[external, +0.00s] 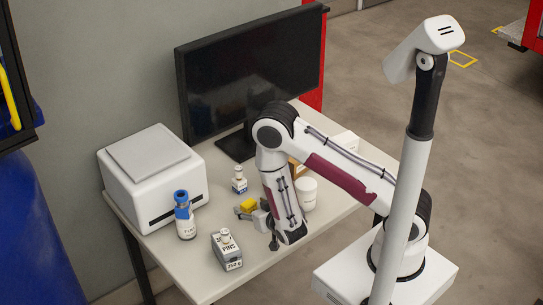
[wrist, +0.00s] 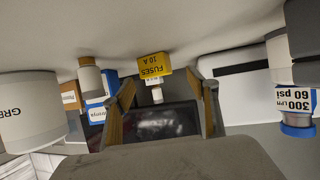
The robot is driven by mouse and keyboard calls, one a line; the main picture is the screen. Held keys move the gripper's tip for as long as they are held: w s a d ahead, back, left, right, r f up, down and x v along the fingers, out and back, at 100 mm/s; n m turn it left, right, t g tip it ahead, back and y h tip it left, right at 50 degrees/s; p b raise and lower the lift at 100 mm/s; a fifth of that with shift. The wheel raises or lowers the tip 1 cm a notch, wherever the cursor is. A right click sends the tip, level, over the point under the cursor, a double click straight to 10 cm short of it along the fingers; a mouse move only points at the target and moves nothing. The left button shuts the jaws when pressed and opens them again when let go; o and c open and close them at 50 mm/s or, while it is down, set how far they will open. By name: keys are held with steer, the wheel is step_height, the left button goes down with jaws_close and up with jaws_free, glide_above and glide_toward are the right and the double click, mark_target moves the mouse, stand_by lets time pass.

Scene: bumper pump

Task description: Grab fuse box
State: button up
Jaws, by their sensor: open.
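The fuse box is a small yellow box (wrist: 153,67) marked "FUSES 10 A". In the wrist view, which is upside down, it sits on the table between my two fingers and a little beyond their tips. In the external view the yellow box (external: 248,205) is at the table's middle, right in front of my gripper (external: 251,212). My gripper (wrist: 153,80) is open, with one finger to each side of the box. I cannot tell whether either finger touches it. A small white bottle part (wrist: 157,94) shows behind the box.
A white tub (external: 306,193) stands right of my gripper. A blue-labelled bottle (external: 239,180) is behind the box. A grey PINS box (external: 227,250) and a blue-capped bottle (external: 185,217) stand to the left. A white printer (external: 150,175) and monitor (external: 250,75) stand behind.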

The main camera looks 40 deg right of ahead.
mark_target(251, 206)
steer(key=w+f, duration=0.1)
steer(key=w+d+f, duration=0.1)
steer(key=shift+w+d, duration=0.1)
steer(key=shift+w, duration=0.2)
steer(key=shift+w+f, duration=0.25)
steer(key=shift+w, duration=0.25)
steer(key=c, duration=1.2)
